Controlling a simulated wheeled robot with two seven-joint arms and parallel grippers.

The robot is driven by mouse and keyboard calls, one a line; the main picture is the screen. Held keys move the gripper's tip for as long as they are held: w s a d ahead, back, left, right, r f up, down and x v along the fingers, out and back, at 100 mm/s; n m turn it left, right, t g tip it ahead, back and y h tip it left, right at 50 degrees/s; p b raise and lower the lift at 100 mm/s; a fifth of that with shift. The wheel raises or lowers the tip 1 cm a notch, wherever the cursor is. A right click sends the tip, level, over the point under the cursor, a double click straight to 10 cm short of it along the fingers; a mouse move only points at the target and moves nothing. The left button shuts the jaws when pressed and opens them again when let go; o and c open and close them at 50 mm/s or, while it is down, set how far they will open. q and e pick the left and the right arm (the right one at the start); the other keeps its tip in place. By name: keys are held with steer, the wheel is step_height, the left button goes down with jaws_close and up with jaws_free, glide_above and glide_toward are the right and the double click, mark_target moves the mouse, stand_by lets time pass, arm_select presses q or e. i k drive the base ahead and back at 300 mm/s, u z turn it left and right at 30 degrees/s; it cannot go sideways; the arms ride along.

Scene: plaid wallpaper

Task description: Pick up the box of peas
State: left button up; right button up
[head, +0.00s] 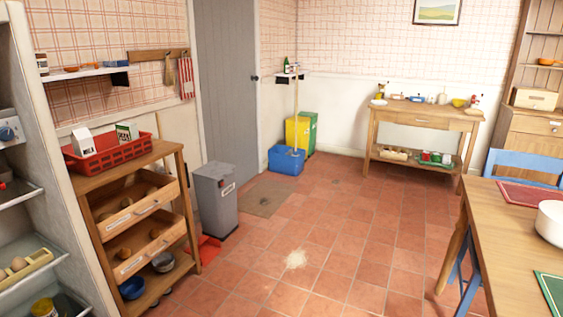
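A white box with a green front (126,132) stands upright in a red basket (112,158) on top of the wooden drawer unit at the left. Its label is too small to read, so I cannot tell for sure that it is the box of peas. A white carton (83,141) stands beside it in the same basket. The basket's wall hides the lower part of both. Neither of my grippers is in view.
An open shelved cabinet (50,160) stands at the near left. A grey bin (214,200) and blue bucket (286,160) stand beyond the wooden unit (172,190). A table (510,240) is at the right. The middle of the tiled floor (340,230) is clear, apart from a pale spill (296,259).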

mark_target(126, 132)
steer(key=u, duration=0.1)
steer(key=i, duration=2.15)
steer(key=u, duration=0.7)
